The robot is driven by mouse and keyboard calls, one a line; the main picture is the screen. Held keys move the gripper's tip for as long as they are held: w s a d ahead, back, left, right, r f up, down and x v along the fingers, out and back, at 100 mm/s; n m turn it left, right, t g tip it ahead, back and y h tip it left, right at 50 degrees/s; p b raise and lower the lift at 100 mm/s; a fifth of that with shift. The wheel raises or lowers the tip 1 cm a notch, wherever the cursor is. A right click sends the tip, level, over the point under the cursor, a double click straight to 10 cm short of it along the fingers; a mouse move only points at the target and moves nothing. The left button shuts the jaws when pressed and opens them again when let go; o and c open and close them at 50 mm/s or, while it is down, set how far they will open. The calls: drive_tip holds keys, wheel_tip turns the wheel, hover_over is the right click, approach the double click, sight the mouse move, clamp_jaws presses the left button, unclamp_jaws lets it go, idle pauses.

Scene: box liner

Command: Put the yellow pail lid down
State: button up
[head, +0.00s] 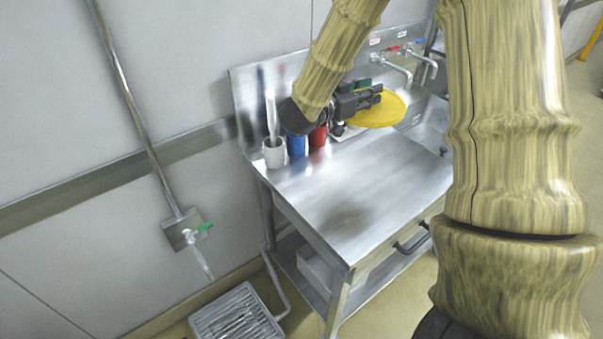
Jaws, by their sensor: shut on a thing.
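The yellow pail lid (376,112) is a flat round disc. My gripper (372,96) is shut on its near left edge and holds it over the back right part of the steel counter (345,190), near the sink. The lid looks roughly level. I cannot tell how high it is above the counter. Part of its left edge is hidden by the gripper fingers.
A white container (273,154) with a pale upright handle, a blue cup (296,146) and a red cup (318,137) stand along the counter's back left. Taps (395,66) rise behind the sink at the right. The counter's front is clear.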

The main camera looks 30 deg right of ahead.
drive_tip(key=shift+s+d+f+b, duration=0.15)
drive_tip(key=shift+s+f+b, duration=0.35)
drive_tip(key=shift+s+b, duration=0.15)
drive_tip(key=shift+s+f+b, duration=0.1)
drive_tip(key=shift+f+b, duration=0.2)
wheel_tip(320, 180, down, 6)
drive_tip(key=f+b, duration=0.1)
drive_tip(key=b, duration=0.5)
drive_tip(key=w+a+f+p, duration=0.3)
drive_tip(key=w+a+f, duration=0.2)
drive_tip(key=w+a, duration=0.4)
drive_tip(key=a, duration=0.4)
drive_tip(key=shift+w+a+p, duration=0.2)
drive_tip(key=shift+w+p, duration=0.1)
drive_tip(key=shift+p, duration=0.1)
drive_tip(key=shift+f, duration=0.65)
drive_tip(key=o, duration=1)
